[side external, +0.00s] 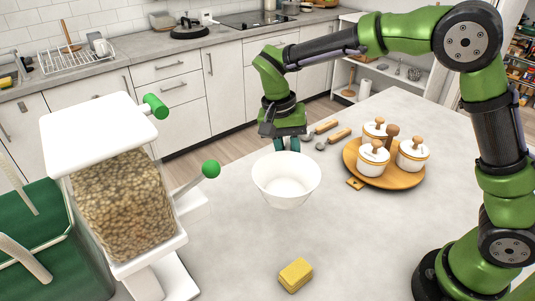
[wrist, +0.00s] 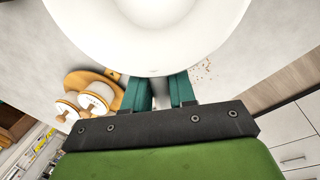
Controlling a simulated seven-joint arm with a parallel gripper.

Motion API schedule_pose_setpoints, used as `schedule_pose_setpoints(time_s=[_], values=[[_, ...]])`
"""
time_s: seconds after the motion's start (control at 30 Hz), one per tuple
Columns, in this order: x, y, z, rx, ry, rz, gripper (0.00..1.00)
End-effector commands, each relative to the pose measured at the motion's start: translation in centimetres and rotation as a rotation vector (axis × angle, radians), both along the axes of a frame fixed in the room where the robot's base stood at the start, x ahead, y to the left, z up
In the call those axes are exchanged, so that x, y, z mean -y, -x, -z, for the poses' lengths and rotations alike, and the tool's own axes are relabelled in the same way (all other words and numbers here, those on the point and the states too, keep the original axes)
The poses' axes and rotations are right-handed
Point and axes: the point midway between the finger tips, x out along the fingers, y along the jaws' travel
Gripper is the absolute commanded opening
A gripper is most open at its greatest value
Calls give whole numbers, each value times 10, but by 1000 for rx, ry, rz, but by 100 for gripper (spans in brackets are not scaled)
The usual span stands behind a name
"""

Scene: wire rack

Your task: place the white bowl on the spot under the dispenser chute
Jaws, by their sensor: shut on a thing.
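The white bowl (side external: 286,186) is upright in the middle of the side external view, right of the dispenser. My gripper (side external: 287,144) is at the bowl's far rim, with its fingers shut on that rim. In the wrist view the bowl (wrist: 150,45) fills the top, and the gripper's teal fingers (wrist: 161,92) meet its edge. The bowl seems held above the counter; the exact height is hard to tell. The dispenser (side external: 118,195) stands at the left, full of tan pellets, with a white lid and a green-knobbed lever. Its chute and the spot under it are mostly hidden.
A yellow sponge (side external: 295,275) lies on the counter in front of the bowl. A round wooden tray (side external: 386,178) with white lidded jars stands at the right. Wooden-handled utensils (side external: 335,134) lie behind. Counter between bowl and dispenser looks clear.

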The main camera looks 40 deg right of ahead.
Motion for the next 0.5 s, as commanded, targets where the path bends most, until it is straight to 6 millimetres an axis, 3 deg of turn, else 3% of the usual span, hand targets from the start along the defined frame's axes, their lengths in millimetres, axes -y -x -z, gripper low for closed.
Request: schedule_pose_setpoints(time_s=[0.1,0.3,0.5], values=[[-36,-7,19,-4,1,244,0],[-79,-10,42,-1,-1,554,0],[-111,5,40,2,-2,719,0]])
